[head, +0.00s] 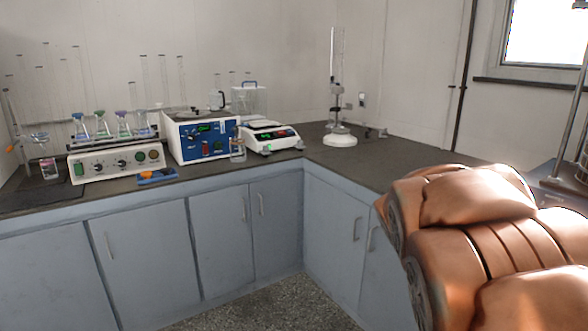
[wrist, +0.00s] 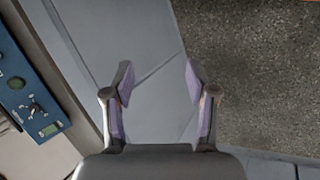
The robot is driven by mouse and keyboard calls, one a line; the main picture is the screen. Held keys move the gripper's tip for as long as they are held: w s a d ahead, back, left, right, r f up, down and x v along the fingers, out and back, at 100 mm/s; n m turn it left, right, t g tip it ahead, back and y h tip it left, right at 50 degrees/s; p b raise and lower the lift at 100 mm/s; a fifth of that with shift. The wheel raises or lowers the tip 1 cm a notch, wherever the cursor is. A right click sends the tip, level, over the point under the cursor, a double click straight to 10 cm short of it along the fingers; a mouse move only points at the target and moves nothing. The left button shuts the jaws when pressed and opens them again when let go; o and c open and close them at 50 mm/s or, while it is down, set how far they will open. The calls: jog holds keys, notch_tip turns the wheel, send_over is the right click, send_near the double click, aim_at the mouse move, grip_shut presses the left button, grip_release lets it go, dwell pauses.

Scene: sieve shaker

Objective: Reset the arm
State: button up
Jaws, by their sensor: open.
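My gripper (wrist: 158,85) shows in the wrist view, with its two purple-padded fingers spread apart and nothing between them. It hangs over grey-blue cabinet fronts (wrist: 110,30) and the speckled floor (wrist: 245,70). A blue control panel (wrist: 28,90) with knobs lies to the left of the fingers. In the head view my copper-coloured arm fills the lower right, and the gripper is not visible there.
The L-shaped dark counter (head: 345,160) carries a shaker with coloured flasks (head: 115,162), a blue-fronted device (head: 205,140), a balance (head: 268,137) and a white-based stand (head: 340,138). Glassware stands at the far left. The floor (head: 270,308) between the cabinets is clear.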

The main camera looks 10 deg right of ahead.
jog(key=s+a+f+y, duration=0.2)
jog(key=s+a, duration=0.3)
jog(key=a, duration=0.3)
jog(key=s+a+f+g+y, duration=0.15)
jog(key=s+a, duration=0.25)
jog(key=a, duration=0.4)
jog(key=s+a+f+t+y, duration=0.1)
jog(key=s+a+y, duration=0.2)
jog(key=s+a, duration=0.3)
notch_tip(320, 180, up, 22)
jog(key=a+p, duration=0.1)
jog(key=p, duration=2.1)
jog(key=shift+s+r+n, duration=0.15)
jog(key=shift+s+n, duration=0.05)
jog(key=shift+n, duration=0.1)
